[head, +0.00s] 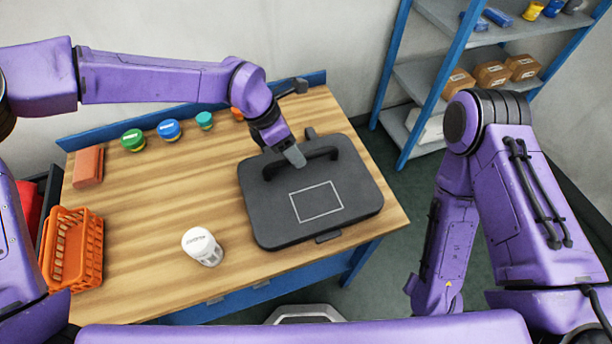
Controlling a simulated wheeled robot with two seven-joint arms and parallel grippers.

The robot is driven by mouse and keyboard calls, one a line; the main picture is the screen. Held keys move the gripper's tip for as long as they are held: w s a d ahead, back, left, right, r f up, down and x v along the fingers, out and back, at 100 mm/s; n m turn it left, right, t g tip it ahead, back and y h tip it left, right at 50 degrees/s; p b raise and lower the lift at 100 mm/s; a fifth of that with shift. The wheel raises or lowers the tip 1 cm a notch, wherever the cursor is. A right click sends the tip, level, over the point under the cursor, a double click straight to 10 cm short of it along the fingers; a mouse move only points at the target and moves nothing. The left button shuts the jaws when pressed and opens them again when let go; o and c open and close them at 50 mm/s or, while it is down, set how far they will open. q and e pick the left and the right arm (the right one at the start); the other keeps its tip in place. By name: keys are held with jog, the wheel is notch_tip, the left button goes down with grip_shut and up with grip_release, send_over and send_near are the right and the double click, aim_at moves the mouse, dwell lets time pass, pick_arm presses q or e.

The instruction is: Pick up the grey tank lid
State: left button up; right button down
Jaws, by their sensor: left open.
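The grey tank lid (265,215) lies flat on the right part of the wooden table. It is dark, with rounded corners, a pale rectangle outline on top and a raised black bar handle (322,154) along its far side. My left gripper (296,158) is open and points down at the handle, near its middle. I cannot tell whether the fingers touch the handle or straddle it, since the gripper hides that part. My right arm hangs down at the right, off the table, and its gripper is out of view.
The wooden table (150,225) also holds a white bottle (202,246), an orange basket (73,250), a reddish-brown block (89,167) and several coloured-lid jars along the back. A shelf unit (425,80) stands at the back right. The table's middle left is clear.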

aim_at(306, 175)
pick_arm(q)
jog(key=x, duration=0.2)
jog(key=p+x, duration=0.1)
jog(key=shift+w+f, duration=0.15)
jog(key=shift+w, duration=0.15)
jog(key=shift+d+f, duration=0.25)
jog(key=shift+f, duration=0.1)
jog(key=shift+s+r, duration=0.1)
jog(key=shift+s, duration=0.15)
jog(key=shift+w, duration=0.1)
jog(key=shift+c, duration=0.7)
grip_shut()
